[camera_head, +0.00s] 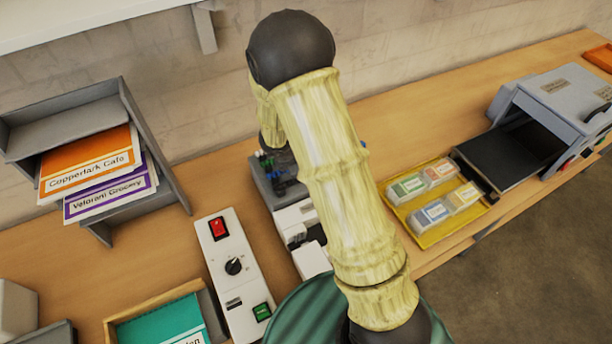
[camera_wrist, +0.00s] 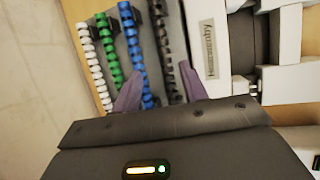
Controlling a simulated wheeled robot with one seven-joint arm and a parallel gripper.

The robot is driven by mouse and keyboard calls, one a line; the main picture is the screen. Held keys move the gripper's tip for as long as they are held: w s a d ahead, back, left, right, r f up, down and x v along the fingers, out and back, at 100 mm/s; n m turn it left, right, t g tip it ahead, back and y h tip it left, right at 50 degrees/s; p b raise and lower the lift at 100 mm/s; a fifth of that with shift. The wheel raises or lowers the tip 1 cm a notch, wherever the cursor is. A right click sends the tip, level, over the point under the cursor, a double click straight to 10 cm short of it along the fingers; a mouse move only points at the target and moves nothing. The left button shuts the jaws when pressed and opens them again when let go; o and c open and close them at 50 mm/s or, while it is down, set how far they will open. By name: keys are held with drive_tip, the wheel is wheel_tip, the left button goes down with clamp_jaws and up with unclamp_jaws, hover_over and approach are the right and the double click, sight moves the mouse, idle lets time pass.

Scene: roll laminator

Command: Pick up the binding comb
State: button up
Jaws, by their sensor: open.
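Several binding combs lie side by side in a grey rack (camera_wrist: 170,10) in the wrist view: a white comb (camera_wrist: 93,67), a green comb (camera_wrist: 109,48), a blue comb (camera_wrist: 134,42) and a black comb (camera_wrist: 162,38). My gripper (camera_wrist: 160,72) is open, its two fingers spread either side of the lower blue comb and near the black one. I cannot tell whether the fingers touch any comb. In the head view the rack (camera_head: 268,192) is partly hidden behind my arm, and my gripper is hidden there.
A white labelled machine (camera_wrist: 208,40) stands right beside the rack. In the head view a control box (camera_head: 232,285) and paper shelf (camera_head: 165,165) are left, a yellow tray (camera_head: 428,240) and grey laminator (camera_head: 560,100) right. Bare table shows behind the tray.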

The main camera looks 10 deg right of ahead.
drive_tip(key=x, duration=0.4)
drive_tip(key=shift+s+d+f, duration=0.2)
drive_tip(key=shift+s+f, duration=0.05)
drive_tip(key=shift+f, duration=0.1)
drive_tip(key=shift+w+d+f, duration=0.1)
drive_tip(key=shift+w+f, duration=0.1)
drive_tip(key=shift+f, duration=0.1)
clamp_jaws()
